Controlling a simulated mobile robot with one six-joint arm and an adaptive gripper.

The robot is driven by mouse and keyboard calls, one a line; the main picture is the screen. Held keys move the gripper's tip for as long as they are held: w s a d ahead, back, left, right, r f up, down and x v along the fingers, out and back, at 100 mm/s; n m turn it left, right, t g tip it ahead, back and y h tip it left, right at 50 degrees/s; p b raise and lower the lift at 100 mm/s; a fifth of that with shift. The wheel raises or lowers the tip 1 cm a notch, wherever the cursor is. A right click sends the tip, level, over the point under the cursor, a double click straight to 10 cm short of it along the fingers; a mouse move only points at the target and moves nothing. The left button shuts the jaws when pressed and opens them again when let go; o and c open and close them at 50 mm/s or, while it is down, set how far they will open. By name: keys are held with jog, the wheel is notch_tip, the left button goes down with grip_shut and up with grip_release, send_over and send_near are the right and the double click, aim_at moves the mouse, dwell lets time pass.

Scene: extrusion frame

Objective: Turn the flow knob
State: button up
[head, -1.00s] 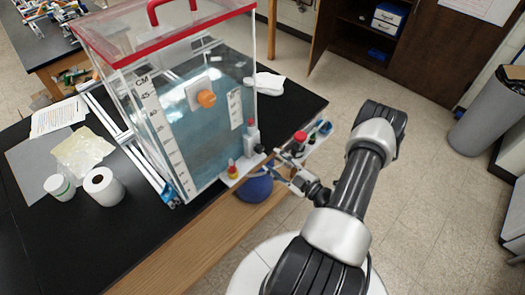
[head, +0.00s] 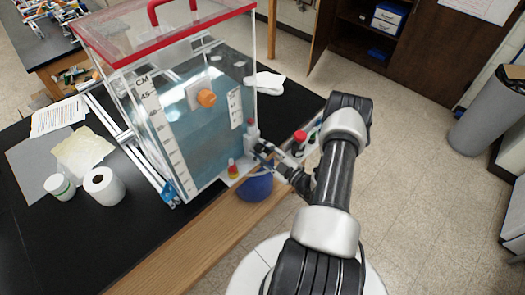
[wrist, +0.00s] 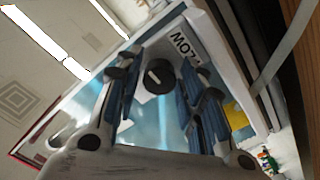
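The flow knob (wrist: 159,77) is a round black dial with a white pointer line. In the wrist view it sits on a white panel beside a label (wrist: 185,42) partly reading "FLOW". My gripper (wrist: 160,62) is open, with one blue-padded finger on each side of the knob in that view. I cannot tell whether either finger touches it. In the head view my gripper (head: 264,151) is at the right front corner of the water tank (head: 190,120), by the white valve fitting. The knob is hidden there behind the gripper.
A red-topped bottle (head: 299,142) stands just right of my gripper. White rolls and papers lie farther left on the black top.

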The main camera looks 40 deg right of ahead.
jog(key=c, duration=0.7)
jog(key=shift+o, duration=0.2)
jog(key=shift+n, duration=0.3)
